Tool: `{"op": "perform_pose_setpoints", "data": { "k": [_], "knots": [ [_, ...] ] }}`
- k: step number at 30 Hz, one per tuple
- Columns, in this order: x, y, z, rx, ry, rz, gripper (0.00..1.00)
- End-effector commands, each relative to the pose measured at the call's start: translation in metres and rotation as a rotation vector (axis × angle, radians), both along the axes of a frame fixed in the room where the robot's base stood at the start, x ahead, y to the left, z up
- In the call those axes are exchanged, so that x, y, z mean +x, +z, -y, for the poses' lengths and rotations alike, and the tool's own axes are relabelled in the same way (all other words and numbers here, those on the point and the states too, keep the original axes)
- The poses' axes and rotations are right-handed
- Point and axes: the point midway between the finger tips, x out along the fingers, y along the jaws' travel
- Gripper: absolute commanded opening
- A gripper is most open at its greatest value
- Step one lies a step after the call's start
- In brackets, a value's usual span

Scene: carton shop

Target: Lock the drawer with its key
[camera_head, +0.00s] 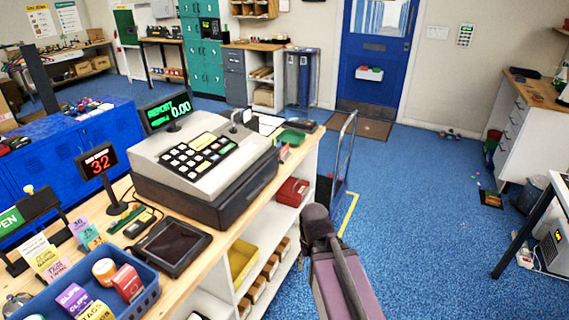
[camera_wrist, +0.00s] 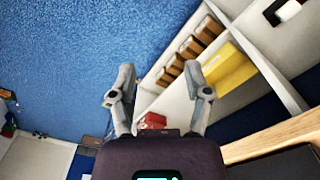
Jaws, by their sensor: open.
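The cash register (camera_head: 195,150) stands on the wooden counter (camera_head: 190,265) in the head view. Its dark lower part (camera_head: 236,200) looks like a drawer and appears closed. I cannot make out a keyhole or a key in either view. A small dark and white item (camera_head: 241,117) sits at the register's upper back edge, too small to name. My gripper (camera_wrist: 160,82) is open and empty in the wrist view, with its two fingers spread over the blue floor and the shelves. My arm hangs beside the counter in the head view, and its fingers are hidden there.
Under the counter are shelves with a yellow bin (camera_head: 242,258) and a red box (camera_head: 292,191). A dark tablet (camera_head: 172,246) and a blue basket (camera_head: 135,300) lie on the counter. A trolley (camera_head: 343,160) stands beyond my arm. Blue floor (camera_head: 430,220) is open at right.

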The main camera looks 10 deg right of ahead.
Motion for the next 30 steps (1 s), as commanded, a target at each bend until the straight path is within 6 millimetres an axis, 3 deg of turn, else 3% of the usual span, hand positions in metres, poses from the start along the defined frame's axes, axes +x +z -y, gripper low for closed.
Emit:
{"op": "perform_pose_setpoints", "data": {
  "k": [5,11,22,30],
  "knots": [
    [0.008,-0.004,-0.003,0.030,-0.006,0.015,0.71],
    [0.038,-0.014,-0.021,0.155,-0.028,0.078,0.71],
    [0.146,-0.016,-0.046,0.596,-0.187,0.325,0.71],
    [0.229,0.009,-0.030,0.930,-0.381,0.523,0.71]
  ]
}}
